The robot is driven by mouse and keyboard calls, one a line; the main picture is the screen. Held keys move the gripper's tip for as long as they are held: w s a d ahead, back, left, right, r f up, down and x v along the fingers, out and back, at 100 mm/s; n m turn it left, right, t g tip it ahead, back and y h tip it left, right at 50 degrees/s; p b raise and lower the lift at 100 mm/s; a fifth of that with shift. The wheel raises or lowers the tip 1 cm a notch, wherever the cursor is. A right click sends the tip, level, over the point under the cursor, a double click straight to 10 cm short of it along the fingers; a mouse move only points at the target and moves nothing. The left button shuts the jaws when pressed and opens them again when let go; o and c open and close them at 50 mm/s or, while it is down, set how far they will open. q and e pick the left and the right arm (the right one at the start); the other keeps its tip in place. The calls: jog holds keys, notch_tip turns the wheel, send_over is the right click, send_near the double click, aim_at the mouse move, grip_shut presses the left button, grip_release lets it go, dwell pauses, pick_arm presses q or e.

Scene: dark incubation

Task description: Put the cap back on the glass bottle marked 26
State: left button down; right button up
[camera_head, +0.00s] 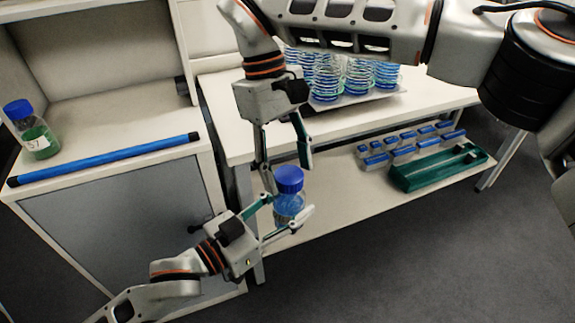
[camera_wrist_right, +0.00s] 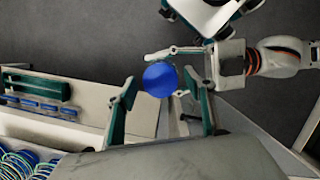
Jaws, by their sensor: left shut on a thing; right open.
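A glass bottle (camera_head: 289,208) with bluish contents is held upright between the fingers of my left gripper (camera_head: 288,205), in front of the table. A blue cap (camera_head: 289,178) sits at its mouth; whether it is screwed tight cannot be told. The cap also shows from above in the right wrist view (camera_wrist_right: 160,79), hiding the bottle beneath. No number is readable on this bottle. My right gripper (camera_head: 286,174) comes from above, open, with its fingertips on either side of the cap, apparently not closed on it.
A bottle labelled 57 (camera_head: 39,141) with green liquid and a blue cap stands on the left cabinet, behind a blue bar (camera_head: 105,159). Stacked blue dishes (camera_head: 327,80) fill a tray on the table. The lower shelf holds a green rack (camera_head: 437,168) and several blue-topped boxes (camera_head: 402,152).

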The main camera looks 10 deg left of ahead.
jog(key=shift+r, duration=2.2)
jog(key=shift+c, duration=0.4)
